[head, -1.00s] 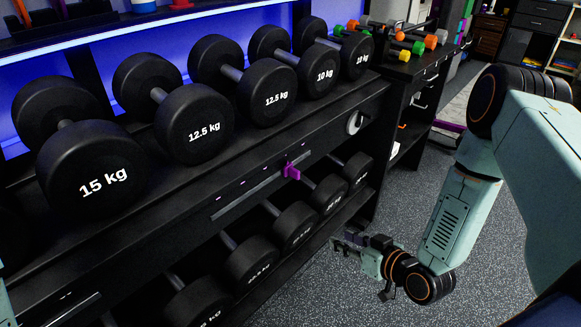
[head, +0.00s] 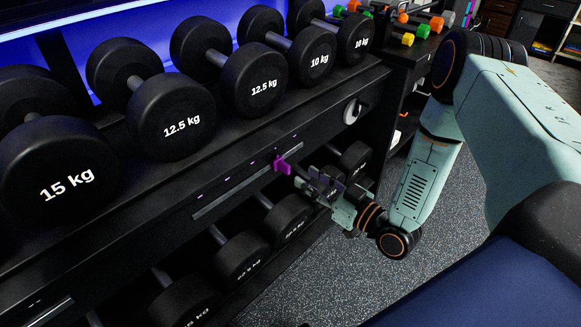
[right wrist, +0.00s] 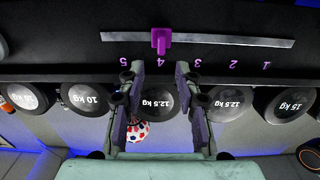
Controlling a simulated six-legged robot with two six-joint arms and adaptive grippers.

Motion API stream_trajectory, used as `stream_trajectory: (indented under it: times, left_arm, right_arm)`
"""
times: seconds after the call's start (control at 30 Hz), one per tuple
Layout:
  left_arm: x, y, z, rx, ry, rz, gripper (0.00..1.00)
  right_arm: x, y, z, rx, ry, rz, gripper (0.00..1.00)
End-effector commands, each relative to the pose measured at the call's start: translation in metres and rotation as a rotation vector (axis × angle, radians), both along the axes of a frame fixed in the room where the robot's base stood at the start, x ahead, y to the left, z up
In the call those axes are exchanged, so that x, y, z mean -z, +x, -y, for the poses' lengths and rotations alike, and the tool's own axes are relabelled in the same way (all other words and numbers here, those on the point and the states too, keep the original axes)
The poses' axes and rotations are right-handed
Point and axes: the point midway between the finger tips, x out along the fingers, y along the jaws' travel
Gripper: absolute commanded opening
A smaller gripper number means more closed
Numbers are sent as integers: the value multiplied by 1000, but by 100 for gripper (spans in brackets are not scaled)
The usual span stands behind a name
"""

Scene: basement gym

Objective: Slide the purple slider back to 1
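The purple slider (head: 283,165) sits near the right end of a grey track (head: 240,186) on the dark front panel of the dumbbell rack. In the right wrist view the purple slider (right wrist: 161,40) stands by the purple 4, with 5 to its left and 3, 2 and 1 to its right. My right gripper (head: 307,182) is just right of the slider in the head view. In the right wrist view my right gripper (right wrist: 154,72) has its fingers apart, with nothing between them, and the slider lies just beyond the tips. My left gripper is not in view.
Heavy dumbbells (head: 172,120) line the shelf above the track, and more dumbbells (head: 242,257) lie below it, close to my right gripper. Open speckled floor (head: 300,285) lies in front.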

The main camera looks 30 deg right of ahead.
Motion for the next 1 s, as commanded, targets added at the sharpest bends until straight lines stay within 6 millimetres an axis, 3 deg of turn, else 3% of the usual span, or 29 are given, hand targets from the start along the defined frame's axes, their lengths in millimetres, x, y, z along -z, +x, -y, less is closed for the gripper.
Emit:
stream_trajectory:
  times: [0.2, 0.4, 0.77, 1.0]
  left_arm:
    - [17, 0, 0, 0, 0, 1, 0]
    - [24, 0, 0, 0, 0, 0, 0]
    - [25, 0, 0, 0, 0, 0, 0]
    - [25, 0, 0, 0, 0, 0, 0]
  right_arm:
    - [2, 35, -14, -6, -2, 3, 34]
    - [1, 56, -20, -6, -2, 1, 34]
    - [0, 64, -20, -4, 0, 0, 34]
    - [0, 63, -20, -4, 0, 0, 14]
